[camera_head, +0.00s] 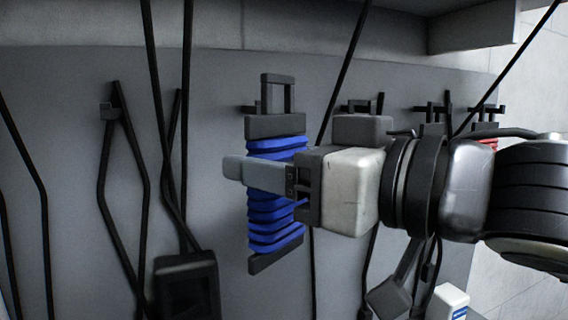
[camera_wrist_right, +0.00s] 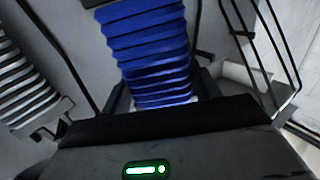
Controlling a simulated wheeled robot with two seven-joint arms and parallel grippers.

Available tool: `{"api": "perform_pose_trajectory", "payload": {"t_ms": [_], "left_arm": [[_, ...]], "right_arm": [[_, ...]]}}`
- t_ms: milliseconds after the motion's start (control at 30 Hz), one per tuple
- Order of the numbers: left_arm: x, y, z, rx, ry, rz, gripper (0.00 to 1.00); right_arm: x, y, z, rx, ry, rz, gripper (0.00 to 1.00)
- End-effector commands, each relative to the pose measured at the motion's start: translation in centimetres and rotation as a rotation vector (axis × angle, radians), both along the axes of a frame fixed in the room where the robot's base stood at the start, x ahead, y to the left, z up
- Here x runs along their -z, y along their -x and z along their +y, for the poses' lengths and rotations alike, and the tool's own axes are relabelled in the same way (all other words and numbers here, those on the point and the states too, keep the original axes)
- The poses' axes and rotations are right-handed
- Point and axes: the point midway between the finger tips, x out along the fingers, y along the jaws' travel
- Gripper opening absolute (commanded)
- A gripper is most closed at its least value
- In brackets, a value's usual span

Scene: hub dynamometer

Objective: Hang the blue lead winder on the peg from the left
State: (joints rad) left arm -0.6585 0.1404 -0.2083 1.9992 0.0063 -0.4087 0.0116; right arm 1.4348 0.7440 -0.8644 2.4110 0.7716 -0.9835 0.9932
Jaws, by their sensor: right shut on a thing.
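The blue lead winder (camera_head: 268,222) is upright in the head view, with dark grey end plates and a square loop handle on top. It is in front of the grey panel (camera_head: 80,80). My right gripper (camera_head: 258,175) comes from the right and is shut across the winder's blue middle; its far finger is hidden. The blue windings also fill the wrist view's middle (camera_wrist_right: 152,50). A dark peg (camera_head: 248,108) shows beside the winder's handle, partly hidden behind it; I cannot tell whether they touch. My left gripper is not in view.
More pegs (camera_head: 432,108) run along the panel to the right, and a red winder (camera_head: 488,130) hangs there. Black cables (camera_head: 105,190) hang at the left, near a black box (camera_head: 186,285). A white-striped winder (camera_wrist_right: 25,85) shows in the wrist view.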

Motion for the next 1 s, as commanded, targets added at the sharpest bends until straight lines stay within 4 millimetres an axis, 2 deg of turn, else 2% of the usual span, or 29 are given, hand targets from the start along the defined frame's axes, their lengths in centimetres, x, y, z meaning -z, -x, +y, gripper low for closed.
{"api": "perform_pose_trajectory", "payload": {"t_ms": [1000], "left_arm": [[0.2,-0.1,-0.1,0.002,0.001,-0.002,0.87]], "right_arm": [[0.4,-5.8,1.9,0.000,-0.002,-0.004,0.33]]}}
